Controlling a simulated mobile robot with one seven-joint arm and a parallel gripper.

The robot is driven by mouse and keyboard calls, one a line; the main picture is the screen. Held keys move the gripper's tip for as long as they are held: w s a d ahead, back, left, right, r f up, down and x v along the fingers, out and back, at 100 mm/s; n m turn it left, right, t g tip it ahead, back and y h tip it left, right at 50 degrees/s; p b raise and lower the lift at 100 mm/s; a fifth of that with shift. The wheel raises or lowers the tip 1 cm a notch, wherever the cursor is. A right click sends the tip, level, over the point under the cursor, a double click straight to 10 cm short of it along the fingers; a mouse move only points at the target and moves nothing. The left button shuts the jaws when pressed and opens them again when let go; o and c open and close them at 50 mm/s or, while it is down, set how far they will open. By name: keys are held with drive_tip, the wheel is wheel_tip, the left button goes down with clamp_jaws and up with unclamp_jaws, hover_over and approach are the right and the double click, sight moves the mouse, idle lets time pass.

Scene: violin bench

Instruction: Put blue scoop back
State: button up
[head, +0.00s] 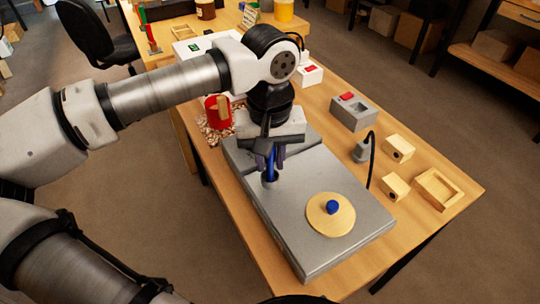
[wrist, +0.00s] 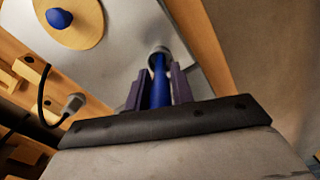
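The blue scoop (head: 271,163) is upright between the fingers of my gripper (head: 269,152), above the left part of a large grey slab-like box (head: 300,245). In the wrist view, its blue handle (wrist: 158,92) fills the gap between the two dark fingers of my gripper (wrist: 160,90), which look shut on it. A small grey round piece (wrist: 159,53) shows at the handle's lower end. I cannot tell whether it is the scoop's cup or a fitting on the box, nor whether the scoop touches the box.
A round wooden disc (head: 322,226) with a blue knob (head: 332,207) lies on the box. A red container (head: 213,120) and chips stand left of my gripper.

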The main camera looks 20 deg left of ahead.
drive_tip(key=shift+o, duration=1.3)
drive_tip(key=shift+r, duration=0.15)
wheel_tip(320, 180, up, 12)
drive_tip(key=shift+r, duration=0.1)
